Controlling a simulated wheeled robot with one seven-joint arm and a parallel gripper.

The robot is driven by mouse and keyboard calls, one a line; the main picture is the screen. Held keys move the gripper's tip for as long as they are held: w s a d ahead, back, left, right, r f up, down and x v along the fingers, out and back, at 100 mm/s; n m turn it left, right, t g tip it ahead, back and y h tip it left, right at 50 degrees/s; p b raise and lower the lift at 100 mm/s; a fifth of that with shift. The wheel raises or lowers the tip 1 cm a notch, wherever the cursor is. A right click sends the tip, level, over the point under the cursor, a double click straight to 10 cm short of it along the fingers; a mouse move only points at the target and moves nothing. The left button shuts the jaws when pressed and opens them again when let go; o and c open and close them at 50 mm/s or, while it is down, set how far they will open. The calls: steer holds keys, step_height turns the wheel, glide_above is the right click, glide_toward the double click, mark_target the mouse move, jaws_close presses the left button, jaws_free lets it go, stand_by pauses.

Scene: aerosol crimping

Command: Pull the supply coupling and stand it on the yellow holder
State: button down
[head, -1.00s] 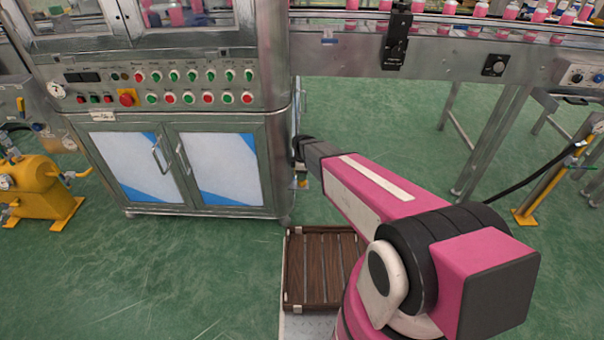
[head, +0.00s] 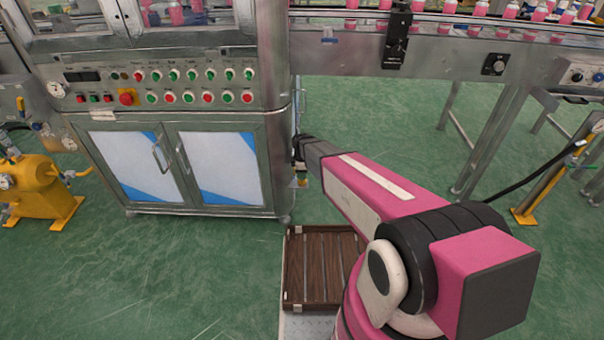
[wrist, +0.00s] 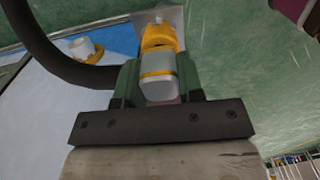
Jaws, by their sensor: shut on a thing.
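In the wrist view my gripper (wrist: 158,90) has its green fingers closed on both sides of the supply coupling, a grey-silver body (wrist: 158,86) with a yellow band. A larger yellow part (wrist: 160,38) lies straight beyond it, in front of a grey plate (wrist: 176,20); whether the two are joined I cannot tell. To the left, a white stub on a yellow base (wrist: 86,50) sits against a pale panel; I cannot tell if it is the yellow holder. In the head view the gripper is small and dark by the cabinet's right side, with a bit of yellow (head: 301,179) below.
A black hose (wrist: 45,55) curves along the left of the wrist view. The steel cabinet (head: 190,212) stands left of my arm, with a slatted wooden crate (head: 318,262) on the floor below. A conveyor (head: 440,55) with pink bottles runs behind.

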steer(key=shift+f, duration=0.5)
stand_by(1.6)
steer(key=c, duration=0.7)
jaws_free()
step_height(320, 180, up, 11)
steer(key=shift+f, duration=0.1)
steer(key=s+d+r+m, duration=0.3)
steer(key=s+d+m, duration=0.3)
steer(key=s+d+r+m, duration=0.3)
steer(key=s+d+m, duration=0.2)
steer(key=s+d, duration=0.1)
steer(key=s+d+r+m, duration=0.3)
steer(key=s+d+m, duration=0.3)
steer(key=d, duration=0.1)
steer(key=shift+s+r+m, duration=0.25)
steer(key=shift+s+m, duration=0.05)
